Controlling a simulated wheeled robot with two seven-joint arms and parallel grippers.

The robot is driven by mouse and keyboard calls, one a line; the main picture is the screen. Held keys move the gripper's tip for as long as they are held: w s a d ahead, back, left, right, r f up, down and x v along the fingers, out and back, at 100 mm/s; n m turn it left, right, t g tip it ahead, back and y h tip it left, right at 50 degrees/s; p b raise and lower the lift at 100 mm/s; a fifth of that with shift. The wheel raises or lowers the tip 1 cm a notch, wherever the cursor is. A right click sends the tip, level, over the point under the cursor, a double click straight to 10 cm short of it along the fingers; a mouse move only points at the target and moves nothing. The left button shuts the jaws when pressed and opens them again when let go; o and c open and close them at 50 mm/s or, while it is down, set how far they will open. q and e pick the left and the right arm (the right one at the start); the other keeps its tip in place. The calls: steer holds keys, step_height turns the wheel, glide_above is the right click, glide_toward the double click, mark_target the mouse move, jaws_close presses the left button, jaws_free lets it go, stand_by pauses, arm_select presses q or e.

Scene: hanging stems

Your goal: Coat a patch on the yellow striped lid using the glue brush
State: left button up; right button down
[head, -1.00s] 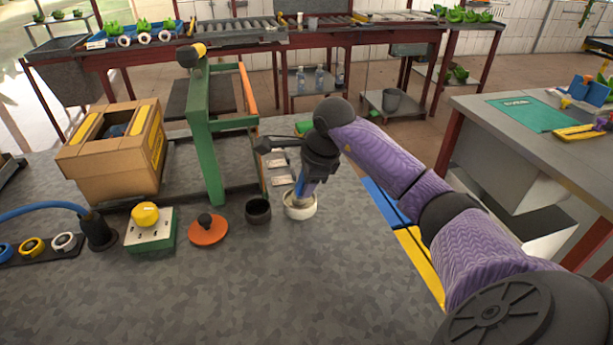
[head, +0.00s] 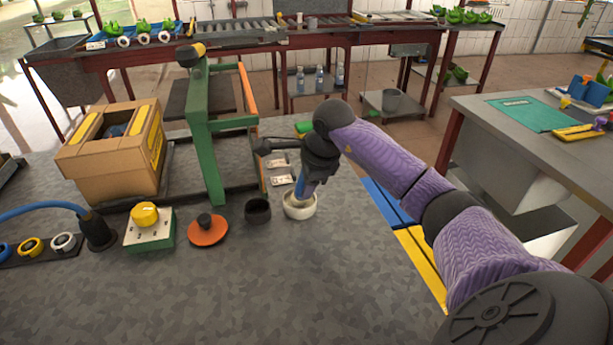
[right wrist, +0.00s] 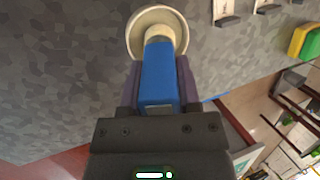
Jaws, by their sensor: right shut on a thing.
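The glue brush has a blue handle (right wrist: 159,78) and a pale lower end. My right gripper (head: 308,182) is shut on the handle, pointing down. The brush's lower end is inside a white round pot (head: 300,211) on the grey table; the pot also shows in the right wrist view (right wrist: 134,37). The bristle tip is hidden inside the pot. A cardboard box (head: 110,172) at the left has yellow stripes along its top flaps (head: 139,120) and side, and seems to carry the yellow striped lid. My left gripper is not in view.
A dark cup (head: 257,210) stands just left of the pot. Further left are an orange disc with a black knob (head: 207,230) and a green-and-white box with a yellow button (head: 149,228). A green frame (head: 208,140) rises between box and pot. The table front is clear.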

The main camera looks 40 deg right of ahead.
step_height(320, 180, up, 7)
steer(key=p, duration=0.5)
steer(key=shift+f, duration=0.15)
steer(key=shift+p, duration=0.35)
